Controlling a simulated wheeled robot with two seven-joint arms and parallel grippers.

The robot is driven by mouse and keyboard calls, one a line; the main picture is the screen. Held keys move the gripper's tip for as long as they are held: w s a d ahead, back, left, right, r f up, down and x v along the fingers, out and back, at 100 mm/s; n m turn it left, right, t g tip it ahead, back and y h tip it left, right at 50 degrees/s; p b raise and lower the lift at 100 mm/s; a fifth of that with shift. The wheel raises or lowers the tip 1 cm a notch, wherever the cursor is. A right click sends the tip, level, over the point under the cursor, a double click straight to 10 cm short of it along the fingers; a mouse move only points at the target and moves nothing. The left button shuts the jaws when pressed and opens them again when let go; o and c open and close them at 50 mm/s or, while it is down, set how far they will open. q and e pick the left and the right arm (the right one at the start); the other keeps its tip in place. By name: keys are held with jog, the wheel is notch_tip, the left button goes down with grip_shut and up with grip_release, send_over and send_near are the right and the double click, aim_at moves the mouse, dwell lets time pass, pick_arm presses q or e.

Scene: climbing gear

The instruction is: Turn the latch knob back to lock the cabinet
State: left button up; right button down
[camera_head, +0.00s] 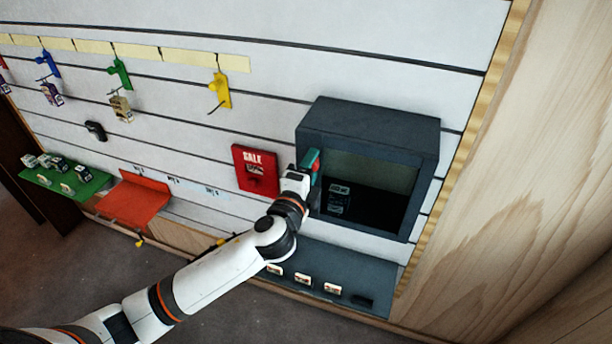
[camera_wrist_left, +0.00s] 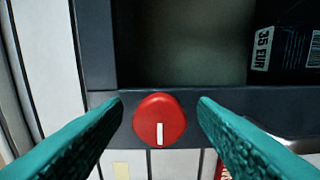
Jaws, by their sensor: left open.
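The dark grey cabinet (camera_head: 368,122) hangs on the slatted wall, its front window showing dark boxes (camera_head: 339,195) inside. In the left wrist view its frame (camera_wrist_left: 230,99) crosses the picture. The round red latch knob (camera_wrist_left: 152,110) sits on that frame, with a white mark running from near its middle down to its lower edge. My left gripper (camera_head: 311,163) is at the cabinet's left front edge. Its teal fingers (camera_wrist_left: 160,112) are open, one on each side of the knob, with gaps visible. My right gripper is out of view.
A grey shelf (camera_head: 345,268) with small items is below the cabinet. Colored hooks (camera_head: 221,91) and green (camera_head: 66,182) and orange (camera_head: 135,200) shelves are farther left. A wooden panel (camera_head: 520,150) stands right.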

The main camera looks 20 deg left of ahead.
pick_arm(q)
jog(key=s+b, duration=0.3)
jog(key=s, duration=0.8)
jog(key=shift+s+a+b, duration=0.2)
jog(key=shift+s+b, duration=0.1)
jog(key=shift+s, duration=0.1)
jog(key=shift+f, duration=0.1)
